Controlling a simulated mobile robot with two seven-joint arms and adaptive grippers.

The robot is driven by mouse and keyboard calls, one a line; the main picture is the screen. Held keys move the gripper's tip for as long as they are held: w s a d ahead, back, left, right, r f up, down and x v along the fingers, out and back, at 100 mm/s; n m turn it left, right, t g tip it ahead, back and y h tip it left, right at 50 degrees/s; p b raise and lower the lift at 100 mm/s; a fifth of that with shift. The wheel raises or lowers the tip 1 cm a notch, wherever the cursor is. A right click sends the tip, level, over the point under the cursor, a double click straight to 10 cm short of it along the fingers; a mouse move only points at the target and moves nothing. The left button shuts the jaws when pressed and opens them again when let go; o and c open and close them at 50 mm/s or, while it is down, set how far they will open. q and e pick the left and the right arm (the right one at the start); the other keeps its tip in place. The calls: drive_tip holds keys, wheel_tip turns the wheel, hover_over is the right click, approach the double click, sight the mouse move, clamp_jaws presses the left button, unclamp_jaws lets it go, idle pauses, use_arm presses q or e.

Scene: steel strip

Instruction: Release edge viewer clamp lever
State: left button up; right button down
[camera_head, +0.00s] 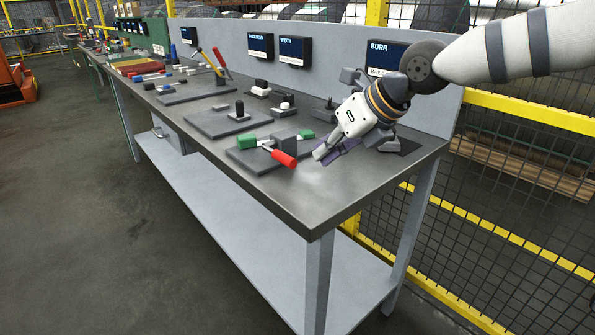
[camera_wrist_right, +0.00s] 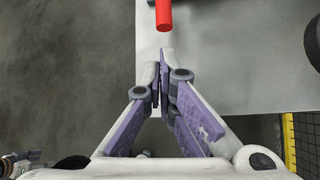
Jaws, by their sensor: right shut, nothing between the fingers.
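A lever with a red handle (camera_head: 284,158) belongs to a clamp with a dark grey block (camera_head: 285,142) and green parts (camera_head: 247,141), on a dark plate (camera_head: 240,158) near the front right of the bench. My right gripper (camera_head: 322,156) is shut and empty, low over the bench just right of the red handle. In the right wrist view the red handle (camera_wrist_right: 163,14) shows at the top, just beyond the shut fingertips (camera_wrist_right: 163,62), with a small gap in the picture. Which clamp is the edge viewer's I cannot tell from labels. My left gripper is out of view.
The steel bench (camera_head: 310,195) has free surface at its front right corner. Other fixtures on plates (camera_head: 215,122) stand farther left. A grey back panel with dark displays (camera_head: 292,50) runs behind. A yellow-framed mesh fence (camera_head: 530,112) stands at right.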

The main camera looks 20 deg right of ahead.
sight(276, 154)
drive_tip(key=b+x, duration=0.1)
drive_tip(key=x, duration=0.8)
drive_tip(key=shift+s+d+f+b, duration=0.15)
drive_tip(key=shift+s+f+b, duration=0.1)
drive_tip(key=shift+b, duration=0.15)
drive_tip(key=shift+w+a+f, duration=0.35)
drive_tip(key=shift+w+f, duration=0.05)
drive_tip(key=shift+w, duration=0.15)
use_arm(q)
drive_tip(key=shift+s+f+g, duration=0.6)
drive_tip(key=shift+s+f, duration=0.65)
